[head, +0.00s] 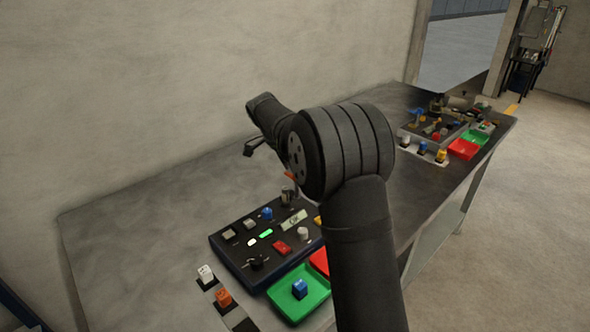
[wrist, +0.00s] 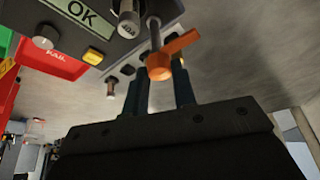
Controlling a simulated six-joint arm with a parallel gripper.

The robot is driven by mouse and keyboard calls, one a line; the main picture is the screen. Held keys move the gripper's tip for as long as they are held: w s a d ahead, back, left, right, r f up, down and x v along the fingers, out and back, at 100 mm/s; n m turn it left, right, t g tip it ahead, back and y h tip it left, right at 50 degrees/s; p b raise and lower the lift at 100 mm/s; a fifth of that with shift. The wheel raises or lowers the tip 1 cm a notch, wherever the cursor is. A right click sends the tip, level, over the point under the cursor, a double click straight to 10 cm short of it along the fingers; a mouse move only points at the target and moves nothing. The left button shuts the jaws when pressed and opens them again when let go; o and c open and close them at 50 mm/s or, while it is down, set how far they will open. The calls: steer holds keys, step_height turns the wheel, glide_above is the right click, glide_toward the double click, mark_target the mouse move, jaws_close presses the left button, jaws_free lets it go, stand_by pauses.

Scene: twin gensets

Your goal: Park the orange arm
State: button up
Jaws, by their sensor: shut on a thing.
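The orange arm (wrist: 180,45) is a short lever with a round hub at its lower end, beside the grey panel in the wrist view. A small orange piece of it (head: 290,174) shows in the head view, past my wrist. My gripper (wrist: 160,76) has its two dark fingers on either side of the hub and is shut on the orange arm. The exact contact is partly hidden. In the head view my own arm hides most of the gripper.
A second panel (head: 410,131) stands at the far end. The left bench is clear.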

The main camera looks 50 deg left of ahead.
steer(key=o, duration=1)
steer(key=v, duration=1.7)
steer(key=shift+s+r, duration=0.15)
steer(key=x, duration=1.7)
steer(key=shift+w+f, duration=0.2)
steer(key=shift+r, duration=0.15)
